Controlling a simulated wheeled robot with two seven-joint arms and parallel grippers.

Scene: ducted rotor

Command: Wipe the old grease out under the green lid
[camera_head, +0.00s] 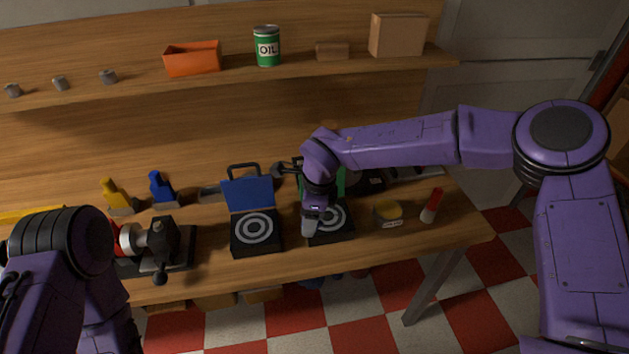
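The box with the green lid (341,182) stands open on the workbench. Its lid is raised at the back and partly hidden by my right arm. Its black base (343,234) has pale rings on top, half covered by my gripper. My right gripper (309,232) points down at the left part of these rings. A pale grey piece shows at its tip, but I cannot tell whether it is a finger or something held. I cannot tell whether the tip touches the rings. No old grease is clearly visible. My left arm is at the lower left, its gripper out of view.
An open box with a blue lid (249,192) stands close on the left. A dark clamp-like device (160,245) is at left. A shelf above holds an oil can (267,46).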

